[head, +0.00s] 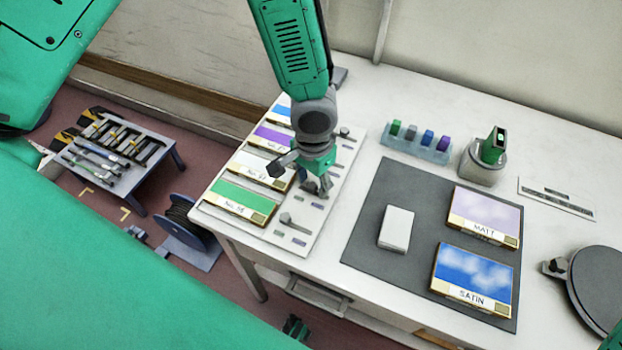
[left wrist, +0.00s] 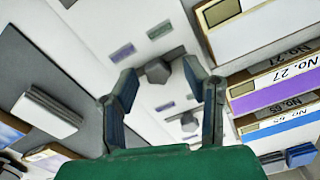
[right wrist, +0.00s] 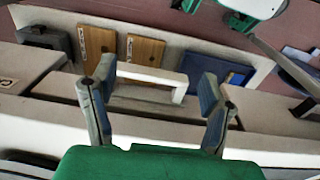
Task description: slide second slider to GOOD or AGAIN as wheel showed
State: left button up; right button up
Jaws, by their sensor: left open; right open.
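A white slider panel (head: 322,222) lies at the table's left, beside the colour cards. It has grey slider knobs and small green and purple marks; any lettering is too small to read. My left gripper (head: 322,190) points down over the panel's middle. In the left wrist view, its open fingers (left wrist: 157,82) stand either side of a grey slider knob (left wrist: 157,70), without visible grip. Another knob (left wrist: 188,122) sits farther along, near a purple mark. A dark round disc (head: 602,285), possibly the wheel, is at the right edge. My right gripper (right wrist: 157,77) is open and empty.
Numbered colour cards (head: 240,200) line the panel's left side. A dark mat (head: 375,245) holds a white block (head: 396,228) and MATT (head: 484,215) and SATIN (head: 472,277) cards. A pale handle (right wrist: 150,75) shows ahead of my right gripper. A tool bench (head: 125,145) stands left.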

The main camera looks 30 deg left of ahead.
aim_at(305, 187)
pick_arm(q)
jog(key=shift+d+r, duration=0.15)
jog(key=shift+d, duration=0.8)
grip_shut()
jog(key=a, duration=0.4)
jog(key=shift+s+a, duration=0.25)
jog(key=shift+a, duration=0.1)
jog(key=shift+d, duration=0.55)
jog(key=shift+c, duration=0.7)
grip_release()
jog(key=shift+d, duration=0.15)
jog(key=shift+o, duration=0.7)
jog(key=shift+w, duration=0.1)
jog(key=shift+a, duration=0.75)
jog(key=shift+w+d, duration=0.1)
jog(key=shift+d, duration=0.65)
jog(key=shift+r, duration=0.4)
notch_tip(305, 187, up, 11)
jog(key=shift+a, duration=0.35)
pick_arm(e)
jog(key=shift+d+r, duration=0.1)
jog(key=shift+d, duration=0.2)
